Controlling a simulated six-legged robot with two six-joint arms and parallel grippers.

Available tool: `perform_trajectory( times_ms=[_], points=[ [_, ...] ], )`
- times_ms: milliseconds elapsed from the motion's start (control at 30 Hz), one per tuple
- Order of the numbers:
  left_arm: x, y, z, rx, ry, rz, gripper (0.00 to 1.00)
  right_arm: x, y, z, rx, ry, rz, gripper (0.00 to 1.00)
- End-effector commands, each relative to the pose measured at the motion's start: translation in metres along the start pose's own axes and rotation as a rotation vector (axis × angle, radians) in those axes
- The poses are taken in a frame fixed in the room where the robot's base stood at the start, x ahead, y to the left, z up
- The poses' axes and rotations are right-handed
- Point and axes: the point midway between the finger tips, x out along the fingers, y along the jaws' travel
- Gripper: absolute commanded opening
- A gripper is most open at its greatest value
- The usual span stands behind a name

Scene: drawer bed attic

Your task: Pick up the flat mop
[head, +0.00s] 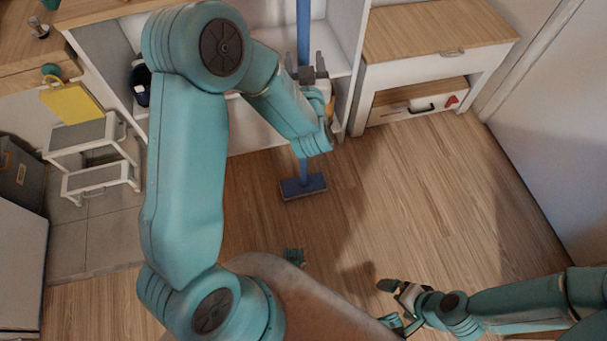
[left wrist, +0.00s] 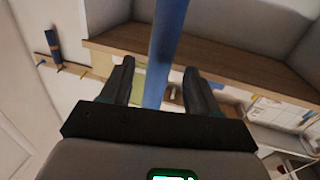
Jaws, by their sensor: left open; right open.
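The flat mop stands upright, with its blue flat head (head: 304,186) on the wooden floor in the head view. Its blue handle (head: 303,28) rises past my left gripper (head: 305,62) and out of the top of the picture. In the left wrist view the handle (left wrist: 166,45) passes between the two dark fingers of my left gripper (left wrist: 158,68), with gaps on both sides. My left gripper is open. The middle of the handle is hidden behind my left wrist in the head view. My right gripper (head: 388,303) is open and empty, low at the right, away from the mop.
A white shelf unit (head: 256,122) stands behind the mop. A white drawer cabinet with a wooden top (head: 430,28) is to its right. A small step stool (head: 98,180) and a yellow board (head: 72,103) are at the left. The floor (head: 425,190) right of the mop is clear.

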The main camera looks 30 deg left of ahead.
Motion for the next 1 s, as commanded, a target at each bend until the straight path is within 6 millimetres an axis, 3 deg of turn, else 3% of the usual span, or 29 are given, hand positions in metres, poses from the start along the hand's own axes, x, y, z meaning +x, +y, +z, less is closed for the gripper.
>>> perform_trajectory(
  times_ms=[167, 400, 700, 867, 1000],
  points=[
    [0.015, 0.0, 0.0, 0.0, 0.001, -0.002, 0.61, 0.002, 0.001, 0.0, 0.0, 0.0, 0.0, 1.0],
    [0.051, 0.001, 0.0, 0.0, -0.001, -0.001, 0.61, 0.006, 0.002, 0.0, 0.0, 0.0, 0.0, 1.0],
    [0.057, 0.001, -0.001, 0.001, -0.001, 0.001, 0.61, 0.006, 0.002, 0.0, 0.0, 0.0, 0.0, 1.0],
    [0.057, 0.001, -0.001, 0.001, -0.001, 0.001, 0.09, 0.006, 0.002, 0.0, 0.0, 0.0, 0.0, 1.0],
    [0.057, 0.001, -0.002, 0.0, 0.002, 0.0, 0.06, 0.006, 0.002, 0.0, 0.0, 0.0, 0.0, 1.0]
  ],
)
